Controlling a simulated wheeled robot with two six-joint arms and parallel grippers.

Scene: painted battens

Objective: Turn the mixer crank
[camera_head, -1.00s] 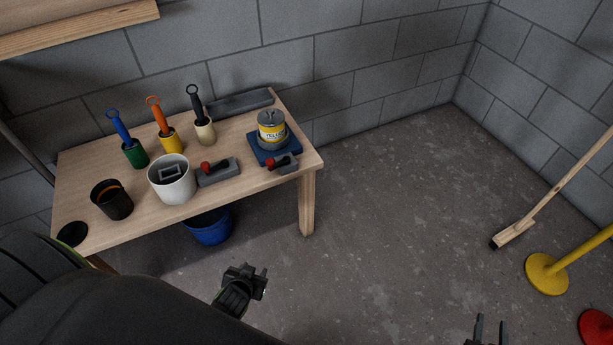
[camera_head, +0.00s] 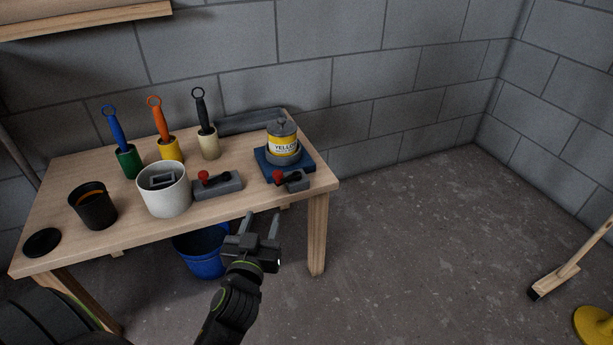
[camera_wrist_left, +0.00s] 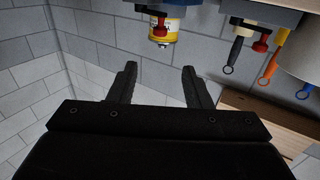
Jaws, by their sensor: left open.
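Two grey boxes on the workbench (camera_head: 110,240) carry dark cranks with red knobs. One crank (camera_head: 281,177) is at the front of a blue base (camera_head: 306,160), which holds a yellow-labelled can (camera_head: 283,147). The other crank (camera_head: 208,178) is beside a white pot (camera_head: 164,199). I cannot tell for sure which is the mixer crank. My left gripper (camera_head: 261,216) is open and empty, in front of the bench edge, below and apart from both cranks. In the left wrist view the yellow can (camera_wrist_left: 165,36) shows upside down beyond the open fingers (camera_wrist_left: 160,68). My right gripper is out of view.
Three brushes in green, yellow and cream holders stand at the back. A black cup (camera_head: 93,208) and dark disc (camera_head: 42,242) lie at left. A blue bucket (camera_head: 203,253) is under the bench.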

